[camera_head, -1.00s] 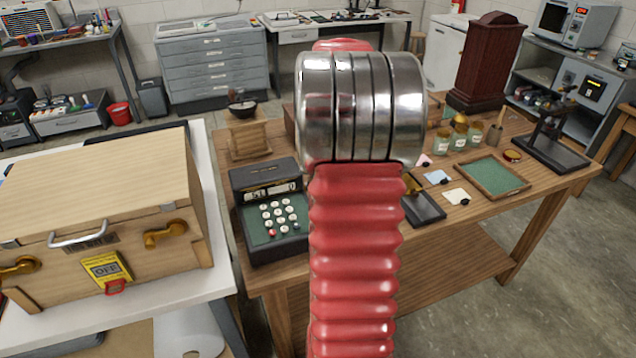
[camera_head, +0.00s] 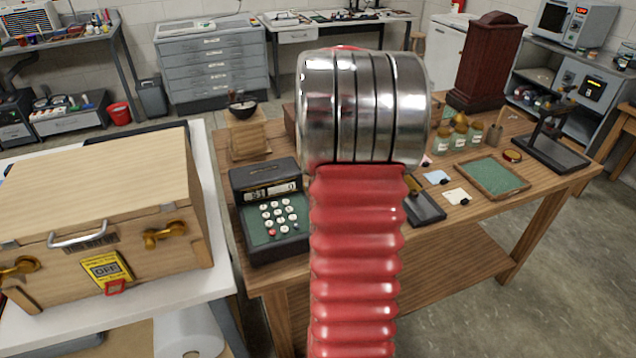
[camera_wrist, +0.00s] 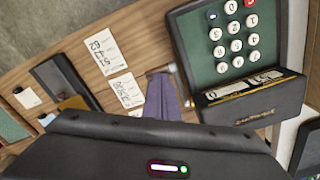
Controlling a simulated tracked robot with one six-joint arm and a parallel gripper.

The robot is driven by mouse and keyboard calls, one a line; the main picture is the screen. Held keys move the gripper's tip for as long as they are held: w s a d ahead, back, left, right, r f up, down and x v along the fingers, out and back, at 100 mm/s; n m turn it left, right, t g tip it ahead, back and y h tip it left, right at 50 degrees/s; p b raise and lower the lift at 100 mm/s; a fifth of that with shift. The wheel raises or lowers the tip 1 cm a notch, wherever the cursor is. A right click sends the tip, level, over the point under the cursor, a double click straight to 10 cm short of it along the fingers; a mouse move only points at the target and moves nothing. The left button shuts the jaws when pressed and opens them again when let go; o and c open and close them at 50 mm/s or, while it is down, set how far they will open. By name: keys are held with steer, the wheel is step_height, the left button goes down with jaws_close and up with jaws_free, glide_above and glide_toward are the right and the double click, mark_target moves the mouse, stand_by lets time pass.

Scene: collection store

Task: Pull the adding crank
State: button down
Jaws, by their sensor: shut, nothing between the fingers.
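The adding machine (camera_head: 275,212) is a dark box with a green key panel, white round keys and a number window. It stands on the wooden table, left of my arm in the head view. In the wrist view the adding machine (camera_wrist: 235,45) is at the upper right. A short grey metal piece (camera_wrist: 172,69) shows at its left side, perhaps part of the crank; I cannot make out a handle. My gripper (camera_wrist: 162,78) is shut and empty, its purplish fingers close to that piece; I cannot tell whether they touch. In the head view my arm hides my gripper.
Two paper cards (camera_wrist: 107,52) with writing lie beside the machine. A dark tray (camera_head: 425,208), a green-lined tray (camera_head: 490,178) and several jars stand on the table to the right. A wooden case (camera_head: 105,210) sits on the white table at left.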

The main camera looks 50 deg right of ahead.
steer(key=shift+f, duration=0.15)
steer(key=shift+s+a+f, duration=0.1)
steer(key=shift+s+f, duration=0.1)
steer(key=shift+f, duration=0.45)
steer(key=shift+s+a+f, duration=0.1)
steer(key=shift+s+f, duration=0.05)
steer(key=shift+f, duration=0.6)
steer(key=shift+f, duration=1.4)
steer(key=shift+f, duration=0.1)
steer(key=shift+w+d+f, duration=0.1)
steer(key=shift+w+f, duration=0.1)
steer(key=shift+f, duration=1)
steer(key=shift+r, duration=0.1)
